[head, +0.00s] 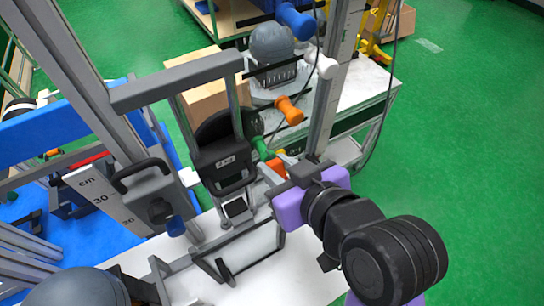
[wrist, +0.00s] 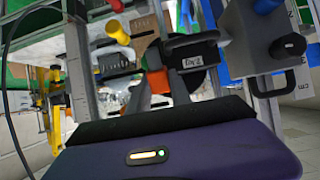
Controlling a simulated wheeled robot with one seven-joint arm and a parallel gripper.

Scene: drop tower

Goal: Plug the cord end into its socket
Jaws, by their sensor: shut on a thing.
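My gripper (head: 276,166) reaches in at the centre of the head view, by the tower frame. Its fingers are closed around a small orange piece (head: 278,168), which also shows between the fingers in the wrist view (wrist: 158,82). It may be the cord end, but most of it is hidden by the fingers. A thin black cord (head: 387,100) hangs at the right of the upright post, and a dark cord runs down the left of the wrist view (wrist: 12,125). I cannot make out the socket for certain.
A black weight block marked in kg (head: 222,162) hangs left of my gripper. An orange knob (head: 290,110) sticks out above it. A grey upright post (head: 328,90) stands close behind my gripper. The green floor (head: 460,150) at right is clear.

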